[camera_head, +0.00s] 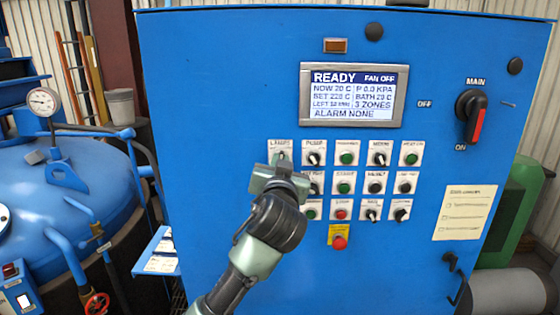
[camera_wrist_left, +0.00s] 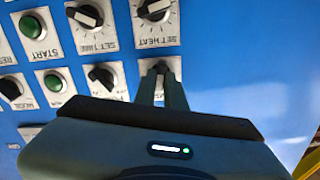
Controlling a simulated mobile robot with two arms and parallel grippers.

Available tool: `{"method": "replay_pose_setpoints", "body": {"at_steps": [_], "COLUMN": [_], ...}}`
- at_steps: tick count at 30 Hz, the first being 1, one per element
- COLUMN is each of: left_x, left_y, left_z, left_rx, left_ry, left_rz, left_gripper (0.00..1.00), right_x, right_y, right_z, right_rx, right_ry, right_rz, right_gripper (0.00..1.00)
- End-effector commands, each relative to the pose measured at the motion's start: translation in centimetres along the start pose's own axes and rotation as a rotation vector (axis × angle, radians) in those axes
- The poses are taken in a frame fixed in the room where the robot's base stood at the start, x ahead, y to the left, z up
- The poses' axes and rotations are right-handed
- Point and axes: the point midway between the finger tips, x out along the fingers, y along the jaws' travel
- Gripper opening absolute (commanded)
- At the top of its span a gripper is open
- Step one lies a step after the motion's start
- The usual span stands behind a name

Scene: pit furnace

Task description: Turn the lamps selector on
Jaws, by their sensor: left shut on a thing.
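The lamps selector (camera_head: 281,156) is the top left control on the blue cabinet's panel, under the label LAMPS. My left gripper (camera_head: 280,167) is in front of it and covers its lower part in the head view. In the left wrist view, the two fingers of my left gripper (camera_wrist_left: 161,84) reach the selector's dark knob (camera_wrist_left: 160,68) on its white plate and are shut on it. The fingers hide much of the knob, so its exact angle is hard to tell. My right gripper is in neither view.
Next to the selector is the pump knob (camera_head: 313,158), with rows of other knobs and green buttons close by. A red stop button (camera_head: 340,243) is below. The display (camera_head: 352,95) reads READY. The main switch (camera_head: 471,115) is at right. A blue furnace vessel (camera_head: 60,200) stands left.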

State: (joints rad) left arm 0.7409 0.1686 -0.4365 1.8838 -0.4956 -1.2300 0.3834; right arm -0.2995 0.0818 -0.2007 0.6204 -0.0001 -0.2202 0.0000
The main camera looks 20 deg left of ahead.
Motion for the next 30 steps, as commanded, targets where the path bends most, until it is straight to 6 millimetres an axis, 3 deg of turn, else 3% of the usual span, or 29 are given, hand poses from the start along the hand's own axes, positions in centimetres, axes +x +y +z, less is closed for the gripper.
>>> {"method": "replay_pose_setpoints", "body": {"at_steps": [12, 30], "left_x": [0.01, 0.00], "left_y": [0.07, 0.11], "left_z": [0.01, 0.02], "left_rx": [0.233, 0.286], "left_ry": [-0.001, 0.000], "left_rz": [0.000, 0.000], "left_gripper": [0.00, 0.00], "right_x": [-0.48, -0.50], "right_y": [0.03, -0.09], "right_z": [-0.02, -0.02], "right_rx": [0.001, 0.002], "right_ry": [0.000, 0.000], "right_rz": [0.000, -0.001], "right_gripper": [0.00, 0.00]}}
